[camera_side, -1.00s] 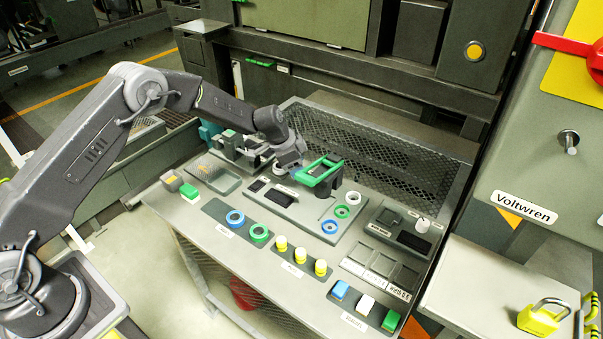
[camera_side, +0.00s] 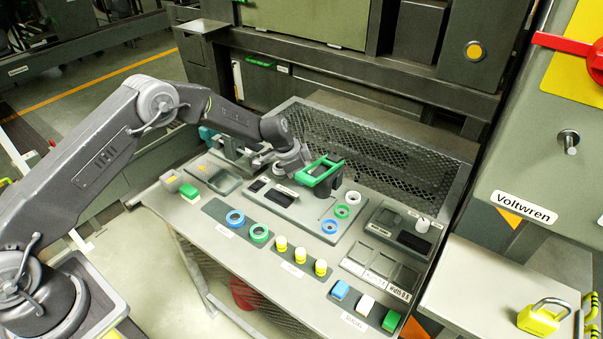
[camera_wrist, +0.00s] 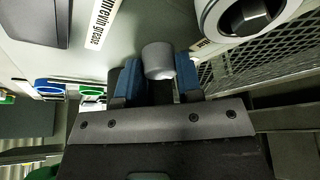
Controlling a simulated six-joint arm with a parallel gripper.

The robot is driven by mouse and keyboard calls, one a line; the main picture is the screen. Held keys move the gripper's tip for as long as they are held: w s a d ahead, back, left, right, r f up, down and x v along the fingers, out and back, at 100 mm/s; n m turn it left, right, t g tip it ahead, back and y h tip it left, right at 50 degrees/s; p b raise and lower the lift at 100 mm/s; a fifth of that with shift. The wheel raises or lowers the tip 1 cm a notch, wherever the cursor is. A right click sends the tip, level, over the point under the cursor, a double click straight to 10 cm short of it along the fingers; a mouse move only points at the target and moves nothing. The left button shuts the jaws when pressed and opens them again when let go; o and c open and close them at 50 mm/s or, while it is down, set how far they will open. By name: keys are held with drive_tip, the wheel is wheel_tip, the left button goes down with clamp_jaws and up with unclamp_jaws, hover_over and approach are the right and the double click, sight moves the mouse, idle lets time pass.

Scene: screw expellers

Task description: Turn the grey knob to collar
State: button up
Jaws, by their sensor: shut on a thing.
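In the wrist view my gripper (camera_wrist: 158,76) has its two blue-padded fingers on either side of a short grey cylinder, the grey knob (camera_wrist: 158,58). The jaws are shut on the knob. Its rounded end shows between the fingertips, and the rest is hidden by the gripper. In the side view my gripper (camera_side: 296,164) is low over the back of the bench, just left of a green frame (camera_side: 320,172). The knob cannot be made out there. I cannot tell a collar for certain.
A pale ring with a dark centre (camera_wrist: 248,14) is close at the upper right of the wrist view, beside mesh. The bench (camera_side: 262,262) carries blue and green rings (camera_side: 235,218), yellow-topped parts (camera_side: 300,255) and coloured blocks (camera_side: 366,304). A mesh guard (camera_side: 385,150) stands behind.

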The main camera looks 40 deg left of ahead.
drive_tip(key=shift+c, duration=0.8)
drive_tip(key=shift+n+t+y, duration=0.4)
drive_tip(key=shift+n+y, duration=0.1)
drive_tip(key=shift+n, duration=1)
drive_tip(key=o, duration=0.9)
drive_tip(key=v, duration=1.4)
drive_tip(key=shift+o, duration=0.2)
